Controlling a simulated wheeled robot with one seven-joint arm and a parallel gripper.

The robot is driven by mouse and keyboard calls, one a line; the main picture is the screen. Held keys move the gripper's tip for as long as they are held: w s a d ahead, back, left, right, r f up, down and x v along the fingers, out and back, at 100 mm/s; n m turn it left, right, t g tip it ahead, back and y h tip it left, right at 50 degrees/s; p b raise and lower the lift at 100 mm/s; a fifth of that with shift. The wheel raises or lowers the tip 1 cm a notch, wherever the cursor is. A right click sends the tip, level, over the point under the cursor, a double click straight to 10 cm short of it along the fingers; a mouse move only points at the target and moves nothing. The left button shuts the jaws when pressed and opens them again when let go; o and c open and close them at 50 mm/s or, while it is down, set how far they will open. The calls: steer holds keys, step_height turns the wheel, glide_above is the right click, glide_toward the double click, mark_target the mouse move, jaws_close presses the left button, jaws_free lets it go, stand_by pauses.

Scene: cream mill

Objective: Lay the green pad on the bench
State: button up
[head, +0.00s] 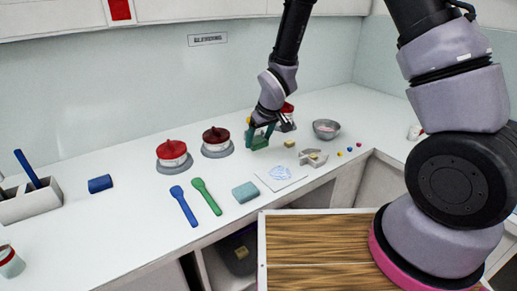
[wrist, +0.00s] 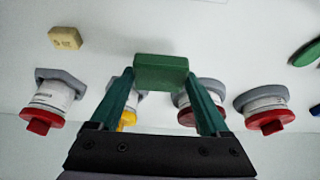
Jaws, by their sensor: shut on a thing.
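My gripper (head: 262,131) is over the back part of the white bench (head: 120,225), beside the red-lidded jars. In the wrist view its two teal fingers (wrist: 161,76) are shut on the green pad (wrist: 158,64), a small dark-green block held at the fingertips. In the head view the pad (head: 259,143) is small and partly hidden by the fingers. I cannot tell whether its underside touches the bench or hangs just above it.
Red-lidded jars (head: 172,153) (head: 216,140) stand left of my gripper. A beige block (head: 289,143), a grey bowl (head: 326,129) and a scribbled sheet (head: 280,175) lie to the right and front. A blue-green sponge (head: 245,192) and two spoons (head: 184,205) (head: 206,196) lie nearer.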

mark_target(260, 142)
steer(key=shift+f, duration=1.85)
steer(key=o, duration=1.2)
steer(key=shift+f, duration=0.15)
steer(key=shift+c, duration=0.2)
